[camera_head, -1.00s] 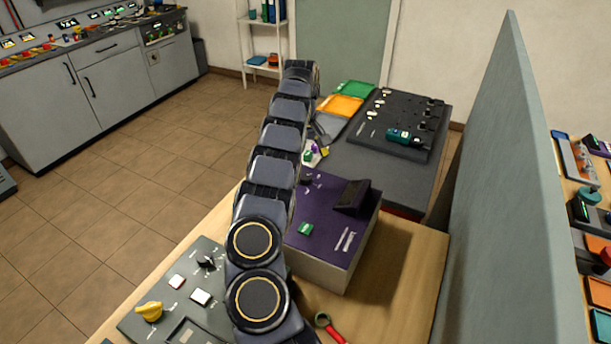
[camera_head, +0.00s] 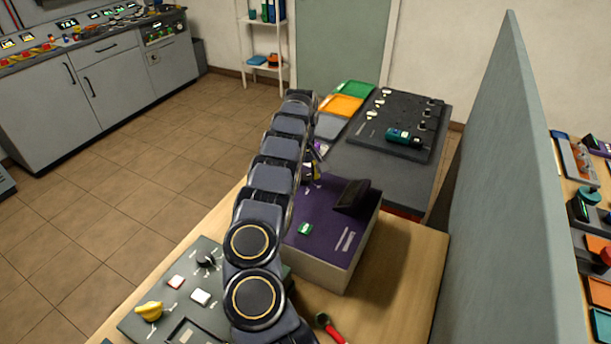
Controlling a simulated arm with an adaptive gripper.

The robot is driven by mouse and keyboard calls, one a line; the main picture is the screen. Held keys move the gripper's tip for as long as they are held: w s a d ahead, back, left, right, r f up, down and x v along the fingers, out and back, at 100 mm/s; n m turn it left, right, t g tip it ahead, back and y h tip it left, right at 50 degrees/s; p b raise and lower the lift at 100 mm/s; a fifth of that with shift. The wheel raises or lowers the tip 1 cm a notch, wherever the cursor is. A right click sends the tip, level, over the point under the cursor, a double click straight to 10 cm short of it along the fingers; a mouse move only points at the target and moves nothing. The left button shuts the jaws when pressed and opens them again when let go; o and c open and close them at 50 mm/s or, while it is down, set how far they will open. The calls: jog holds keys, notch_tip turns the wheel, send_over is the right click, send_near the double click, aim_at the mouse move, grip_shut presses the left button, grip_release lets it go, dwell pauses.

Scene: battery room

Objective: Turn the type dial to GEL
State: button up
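A purple-topped box (camera_head: 317,229) stands on the wooden bench, with a green button (camera_head: 304,229), a tilted black display and pale markings too small to read. My gripper (camera_head: 311,172) is over the far left corner of this box, partly hidden behind my arm. A small dark knob showed at that corner earlier; it is now hidden by my gripper, so I cannot tell whether they touch. I cannot make out whether the fingers are open or shut. A black dial (camera_head: 206,261) sits on the grey panel at the lower left. No label reading GEL is legible.
The grey panel (camera_head: 140,318) also carries a yellow knob (camera_head: 149,311) and square buttons. A dark board (camera_head: 400,125) and coloured trays (camera_head: 341,105) lie beyond the box. A red-handled tool (camera_head: 329,327) lies in front. A grey partition (camera_head: 505,200) rises at the right.

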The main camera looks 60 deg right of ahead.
aim_at(305, 176)
jog(key=shift+f+m, duration=0.1)
jog(key=shift+m, duration=0.3)
jog(key=m, duration=0.4)
jog(key=shift+m, duration=0.3)
jog(key=m, duration=0.5)
jog(key=shift+a+m, duration=0.1)
jog(key=shift+m, duration=0.2)
jog(key=o, duration=1.1)
jog(key=shift+o, duration=0.2)
notch_tip(305, 176, up, 12)
